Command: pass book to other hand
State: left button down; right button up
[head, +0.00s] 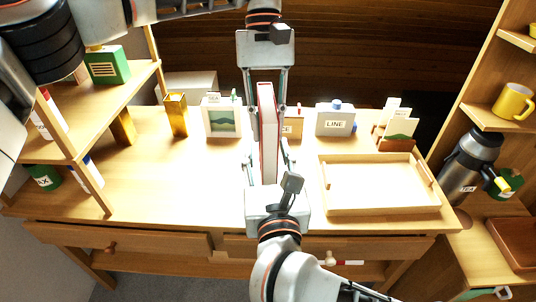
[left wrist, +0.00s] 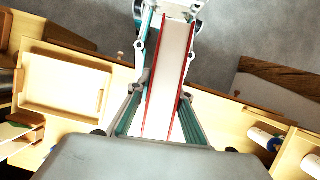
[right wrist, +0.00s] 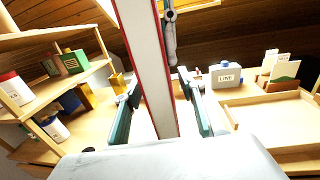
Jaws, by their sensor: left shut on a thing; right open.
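The book (head: 268,130), with red covers and pale pages, stands on end between my two facing grippers above the desk. My left gripper (head: 266,92), at the far side, is shut on it. The left wrist view shows the book (left wrist: 172,70) running out between the left fingers. My right gripper (head: 268,163), at the near side, is open with a finger on either side of the book. In the right wrist view, gaps show between the book (right wrist: 156,75) and the right fingers. The book partly hides the things behind it.
A wooden tray (head: 380,208) lies right of the grippers. Along the desk's back stand a picture frame (head: 221,131), a box marked LINE (head: 335,125) and a card holder (head: 397,143). Shelves flank both sides; a flask (head: 468,165) stands at right. The desk's left middle is clear.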

grip_shut()
pick_arm(q)
jog(key=c, duration=1.7)
grip_release()
pick_arm(e)
jog(key=shift+r, duration=0.1)
